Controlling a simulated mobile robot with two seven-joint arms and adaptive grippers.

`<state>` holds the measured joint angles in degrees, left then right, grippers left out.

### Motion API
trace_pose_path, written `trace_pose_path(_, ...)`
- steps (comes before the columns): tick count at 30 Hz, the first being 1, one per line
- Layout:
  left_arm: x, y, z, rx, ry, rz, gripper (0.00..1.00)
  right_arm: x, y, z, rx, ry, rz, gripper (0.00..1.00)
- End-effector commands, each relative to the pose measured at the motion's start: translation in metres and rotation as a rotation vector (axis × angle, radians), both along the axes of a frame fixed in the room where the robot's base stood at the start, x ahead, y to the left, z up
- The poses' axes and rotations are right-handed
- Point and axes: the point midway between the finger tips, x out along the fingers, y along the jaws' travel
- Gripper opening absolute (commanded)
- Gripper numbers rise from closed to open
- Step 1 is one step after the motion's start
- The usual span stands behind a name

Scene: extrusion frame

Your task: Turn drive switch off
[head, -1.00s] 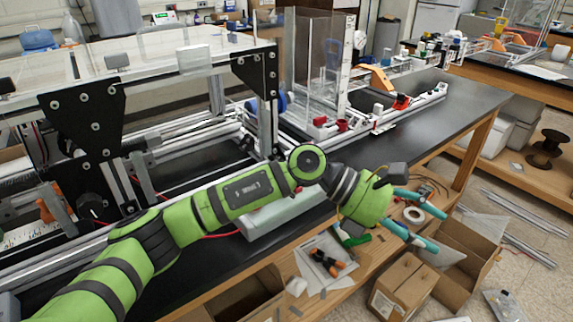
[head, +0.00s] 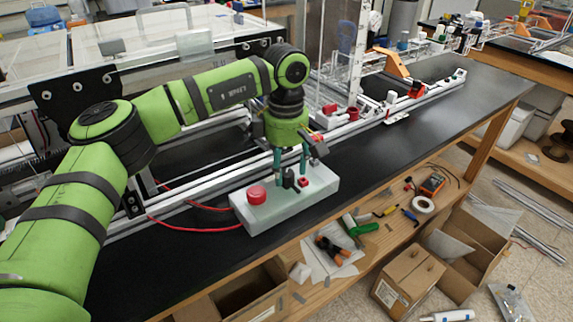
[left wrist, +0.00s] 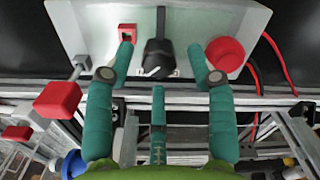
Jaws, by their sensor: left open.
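A pale control box (head: 325,186) lies on the black bench top near its front edge. It bears a round red button (head: 256,194), a black rotary switch (head: 290,180) and a small red square switch (head: 303,182). No label tells which is the drive switch. In the left wrist view the black switch (left wrist: 158,50) lies between the red square switch (left wrist: 127,33) and the red button (left wrist: 225,54). My left gripper (head: 291,167) points down over the box, open, its fingers (left wrist: 161,60) on either side of the black switch. I cannot tell whether they touch it. My right gripper is out of view.
Red cables (head: 195,228) run from the box's left end. Aluminium rails (head: 350,128) stand behind it. The bench top to the right (head: 450,110) is mostly clear. A lower wooden shelf in front holds tools and tape (head: 423,204).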

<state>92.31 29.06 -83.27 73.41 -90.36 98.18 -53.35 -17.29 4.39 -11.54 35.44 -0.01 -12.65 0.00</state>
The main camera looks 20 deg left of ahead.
Motion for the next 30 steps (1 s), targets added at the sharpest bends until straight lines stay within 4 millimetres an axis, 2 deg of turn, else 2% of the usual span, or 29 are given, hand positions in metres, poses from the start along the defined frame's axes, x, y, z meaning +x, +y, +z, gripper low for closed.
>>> trace_pose_path(4, -0.0002, -0.0003, -0.0082, -0.001, 0.000, 0.000, 0.56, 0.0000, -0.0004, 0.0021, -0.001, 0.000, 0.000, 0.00)
trace_pose_path(11, -0.0002, -0.0005, -0.0092, -0.001, -0.001, 0.000, 0.56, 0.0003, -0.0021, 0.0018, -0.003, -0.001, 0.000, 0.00)
trace_pose_path(14, -0.0002, -0.0006, -0.0090, -0.002, -0.001, 0.000, 0.20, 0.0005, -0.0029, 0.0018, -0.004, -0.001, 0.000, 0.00)
trace_pose_path(15, -0.0002, -0.0006, -0.0090, -0.002, -0.001, -0.001, 0.04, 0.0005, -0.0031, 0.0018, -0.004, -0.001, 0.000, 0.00)
trace_pose_path(16, -0.0002, -0.0006, -0.0090, -0.002, -0.001, -0.001, 0.00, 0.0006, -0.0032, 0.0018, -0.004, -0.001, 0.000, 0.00)
trace_pose_path(30, -0.0001, -0.0010, -0.0098, -0.002, 0.000, 0.067, 0.00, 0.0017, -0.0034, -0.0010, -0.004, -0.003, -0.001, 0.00)
